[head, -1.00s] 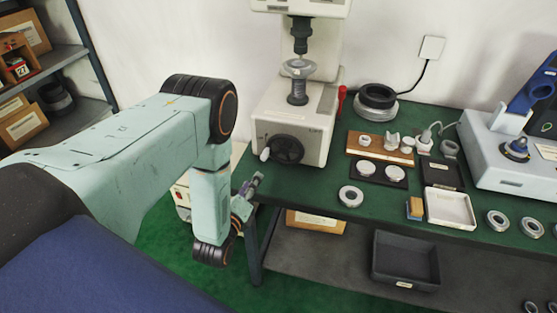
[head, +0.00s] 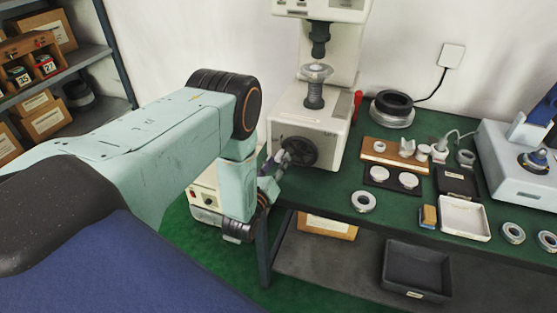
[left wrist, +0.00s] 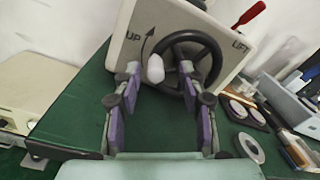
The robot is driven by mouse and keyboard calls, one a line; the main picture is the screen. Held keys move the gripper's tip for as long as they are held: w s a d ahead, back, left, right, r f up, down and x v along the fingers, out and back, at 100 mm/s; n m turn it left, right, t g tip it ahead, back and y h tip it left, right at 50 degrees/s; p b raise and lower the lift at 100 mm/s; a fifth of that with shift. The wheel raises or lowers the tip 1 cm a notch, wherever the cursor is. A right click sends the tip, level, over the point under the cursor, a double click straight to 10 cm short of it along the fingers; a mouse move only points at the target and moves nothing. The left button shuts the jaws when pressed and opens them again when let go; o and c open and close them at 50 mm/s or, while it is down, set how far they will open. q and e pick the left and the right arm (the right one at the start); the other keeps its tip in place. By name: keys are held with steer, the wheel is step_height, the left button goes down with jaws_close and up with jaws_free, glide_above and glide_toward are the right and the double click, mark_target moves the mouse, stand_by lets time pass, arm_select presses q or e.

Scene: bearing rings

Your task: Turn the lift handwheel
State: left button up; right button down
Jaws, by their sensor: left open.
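The lift handwheel (head: 300,152) is a black spoked wheel on the front of the white press (head: 335,135). In the left wrist view the handwheel (left wrist: 196,58) has a white knob (left wrist: 156,69) on its left side, beside an "UP" arrow and the word "LIFT". My left gripper (head: 281,158) is at the wheel's left side in the head view. In the left wrist view its open purple-padded fingers (left wrist: 160,82) stand apart, with the knob between their tips; I cannot tell whether they touch it. In the head view the gripper hides the knob. My right gripper is not in view.
The green bench (head: 335,205) holds rings, a wooden board (head: 395,155), a white tray (head: 464,217) and a blue-grey device (head: 510,165) to the right. A black bin (head: 417,270) is on the lower shelf. A red-handled lever (head: 357,105) is beside the press.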

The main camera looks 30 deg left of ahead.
arm_select(q)
steer(key=shift+w+a+f, duration=0.15)
steer(key=shift+w+a, duration=0.15)
steer(key=shift+w, duration=0.2)
steer(key=shift+w+a+f, duration=0.15)
steer(key=shift+w+a, duration=0.1)
steer(key=shift+w, duration=0.25)
steer(key=shift+s+d+r, duration=0.2)
steer(key=shift+d+r, duration=0.1)
steer(key=shift+c, duration=1.2)
steer(key=shift+w+a+f, duration=0.15)
steer(key=shift+a+f, duration=0.05)
steer(key=c, duration=0.4)
steer(key=shift+d, duration=0.1)
jaws_close()
